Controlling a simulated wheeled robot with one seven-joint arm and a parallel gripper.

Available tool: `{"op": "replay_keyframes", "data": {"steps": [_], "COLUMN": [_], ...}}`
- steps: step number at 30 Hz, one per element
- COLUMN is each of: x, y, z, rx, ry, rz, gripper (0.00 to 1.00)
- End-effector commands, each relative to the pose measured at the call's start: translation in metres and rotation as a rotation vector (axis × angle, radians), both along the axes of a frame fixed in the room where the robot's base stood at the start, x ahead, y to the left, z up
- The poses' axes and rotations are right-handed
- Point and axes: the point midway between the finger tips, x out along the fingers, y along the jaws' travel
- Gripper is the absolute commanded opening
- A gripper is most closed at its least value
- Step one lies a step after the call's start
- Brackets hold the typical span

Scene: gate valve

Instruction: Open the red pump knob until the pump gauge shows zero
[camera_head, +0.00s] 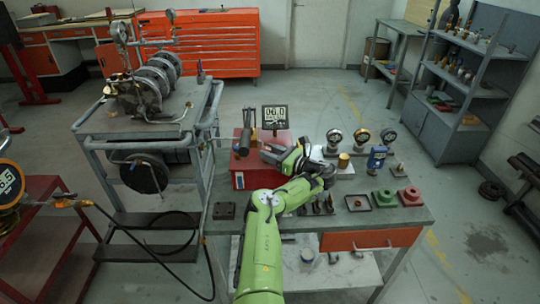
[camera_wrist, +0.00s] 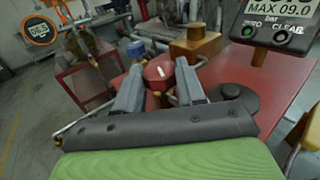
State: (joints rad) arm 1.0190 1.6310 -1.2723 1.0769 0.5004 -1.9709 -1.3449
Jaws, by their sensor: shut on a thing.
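The red knob (camera_wrist: 160,73) with a white mark sits between the two grey fingers of my gripper (camera_wrist: 160,88) in the wrist view. My gripper is shut on it. In the head view my gripper (camera_head: 270,152) reaches to the red pump box (camera_head: 244,172) on the workbench, and the knob cannot be made out there.
The workbench (camera_head: 340,230) carries several round gauges (camera_head: 361,136), a blue valve (camera_head: 377,157), and red and green blocks (camera_head: 409,195). A trolley (camera_head: 150,130) with a valve assembly stands on the left. A hose (camera_head: 150,243) hangs to a round display (camera_head: 10,183) at far left.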

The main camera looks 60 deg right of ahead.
Motion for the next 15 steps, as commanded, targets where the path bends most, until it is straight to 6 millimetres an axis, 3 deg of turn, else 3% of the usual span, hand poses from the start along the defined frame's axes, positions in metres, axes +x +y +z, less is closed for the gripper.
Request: {"op": "replay_keyframes", "data": {"steps": [10, 11, 15], "x": [0.0009, 0.0008, 0.0007], "y": [-0.0002, -0.0002, -0.0002], "z": [0.0024, 0.0024, 0.002], "rx": [-0.001, -0.001, -0.001], "ry": [-0.002, -0.003, -0.002], "rz": [0.002, 0.002, 0.001], "gripper": [0.09, 0.42, 0.63]}}
